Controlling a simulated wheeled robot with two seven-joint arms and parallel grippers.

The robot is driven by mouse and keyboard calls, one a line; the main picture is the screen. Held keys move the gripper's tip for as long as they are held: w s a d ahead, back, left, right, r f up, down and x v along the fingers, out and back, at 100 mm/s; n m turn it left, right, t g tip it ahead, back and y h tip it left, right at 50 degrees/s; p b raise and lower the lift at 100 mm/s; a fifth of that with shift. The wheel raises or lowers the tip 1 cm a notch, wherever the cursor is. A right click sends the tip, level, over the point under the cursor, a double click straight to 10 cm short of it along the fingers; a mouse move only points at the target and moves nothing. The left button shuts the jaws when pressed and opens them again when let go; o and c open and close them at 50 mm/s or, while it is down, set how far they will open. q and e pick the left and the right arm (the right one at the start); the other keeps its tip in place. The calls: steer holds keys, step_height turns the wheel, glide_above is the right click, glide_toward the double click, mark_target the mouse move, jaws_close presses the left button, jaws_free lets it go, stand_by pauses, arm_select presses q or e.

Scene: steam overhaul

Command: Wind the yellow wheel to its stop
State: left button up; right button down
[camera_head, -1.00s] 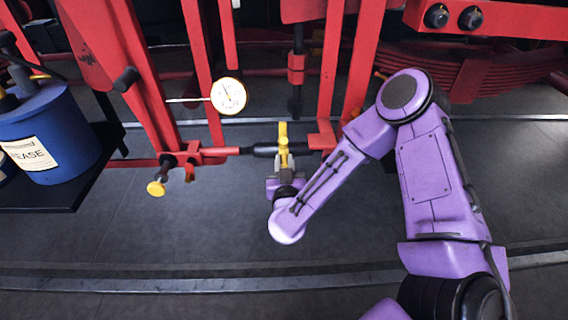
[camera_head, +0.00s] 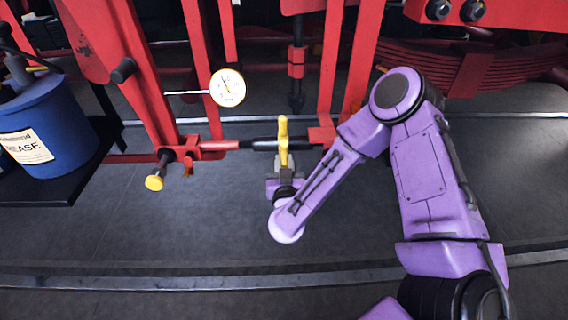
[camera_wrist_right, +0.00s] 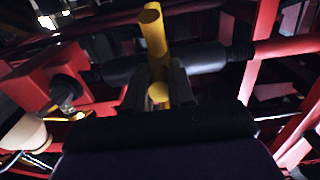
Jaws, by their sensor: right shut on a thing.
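The yellow wheel (camera_head: 283,133) shows nearly edge-on in the head view, on a dark horizontal shaft (camera_head: 262,145) at the middle of the red frame. My right gripper (camera_head: 284,168) reaches it from below and is shut on its lower part. In the right wrist view, the wheel's yellow bar (camera_wrist_right: 154,32) rises past the shaft, and a yellow end shows between the dark fingers (camera_wrist_right: 158,92). The wheel's full outline is not visible. A round white dial with a yellow rim (camera_head: 228,88) stands up and left of the wheel. My left gripper is not in view.
Red frame posts (camera_head: 335,70) stand behind and beside the shaft. A yellow knob (camera_head: 154,183) sticks out at the lower left. A blue drum (camera_head: 50,128) stands on a dark shelf at the left. The floor below the shaft is clear.

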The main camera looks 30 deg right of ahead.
steer(key=shift+w+d+f+b, duration=0.15)
steer(key=shift+f+b, duration=0.15)
steer(key=shift+f, duration=0.3)
steer(key=shift+w+d+f+b, duration=0.15)
steer(key=shift+f+b, duration=0.1)
steer(key=shift+f, duration=0.3)
steer(key=shift+w+d+f, duration=0.1)
steer(key=shift+w+f, duration=0.25)
